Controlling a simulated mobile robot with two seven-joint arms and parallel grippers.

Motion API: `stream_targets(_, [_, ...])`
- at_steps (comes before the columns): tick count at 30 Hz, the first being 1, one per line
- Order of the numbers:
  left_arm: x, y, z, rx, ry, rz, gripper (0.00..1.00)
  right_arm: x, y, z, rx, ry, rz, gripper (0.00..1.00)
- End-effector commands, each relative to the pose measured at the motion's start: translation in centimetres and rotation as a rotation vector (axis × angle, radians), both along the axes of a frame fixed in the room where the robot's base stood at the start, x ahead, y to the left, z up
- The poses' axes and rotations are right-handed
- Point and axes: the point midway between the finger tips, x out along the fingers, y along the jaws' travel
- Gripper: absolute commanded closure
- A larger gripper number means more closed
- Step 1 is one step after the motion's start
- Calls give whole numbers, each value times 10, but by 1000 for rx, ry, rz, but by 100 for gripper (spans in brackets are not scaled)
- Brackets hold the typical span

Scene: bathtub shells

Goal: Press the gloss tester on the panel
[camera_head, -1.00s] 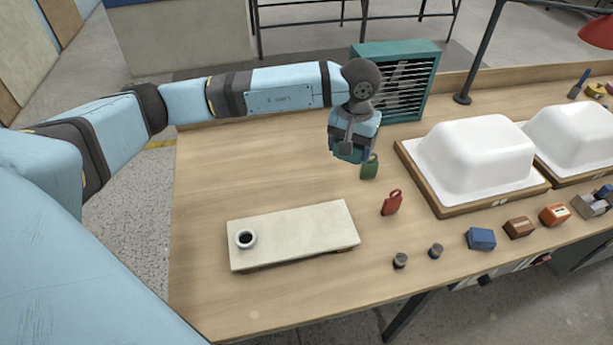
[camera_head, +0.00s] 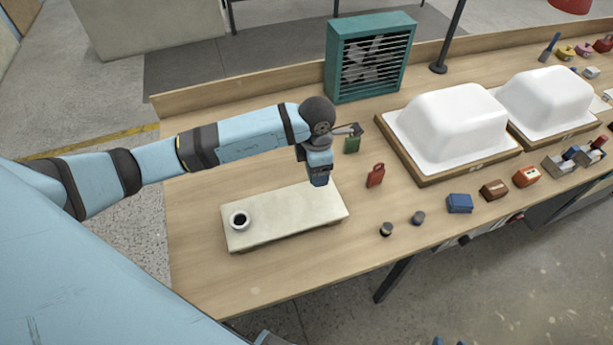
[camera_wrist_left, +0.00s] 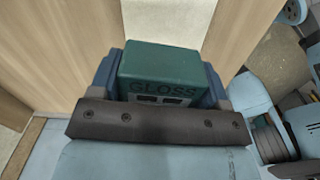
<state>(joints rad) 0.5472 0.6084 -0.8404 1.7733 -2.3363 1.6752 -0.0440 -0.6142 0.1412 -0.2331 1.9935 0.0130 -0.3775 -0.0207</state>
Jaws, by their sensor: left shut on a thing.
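My left gripper (camera_head: 320,181) is shut on the gloss tester (camera_wrist_left: 162,68), a dark green box marked GLOSS with two small windows on its face. The left wrist view shows the box between the blue fingers (camera_wrist_left: 160,85). In the head view the gripper points down by the far right corner of the cream panel (camera_head: 285,220), and the tester is mostly hidden by the fingers. I cannot tell whether the tester touches the panel. My right gripper is not in view.
A white cup with dark contents (camera_head: 240,220) stands on the panel's left end. A red tag-like block (camera_head: 375,176) and a green one (camera_head: 352,144) stand to the right. White tub shells (camera_head: 450,125) and a teal fan (camera_head: 368,60) are farther off. The bench left of the panel is clear.

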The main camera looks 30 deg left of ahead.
Motion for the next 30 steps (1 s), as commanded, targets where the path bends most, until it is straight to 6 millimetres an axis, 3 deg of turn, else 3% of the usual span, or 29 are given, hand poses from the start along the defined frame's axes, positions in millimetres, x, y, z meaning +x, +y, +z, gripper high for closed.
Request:
stream_targets(6, [-18,4,-16,3,15,458,49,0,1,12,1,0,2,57])
stream_targets(12, [-28,9,-26,9,19,730,49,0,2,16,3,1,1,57])
stream_targets(22, [-31,10,-38,12,19,819,49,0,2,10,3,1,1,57])
stream_targets(30, [-31,10,-64,10,20,816,49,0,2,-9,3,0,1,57])
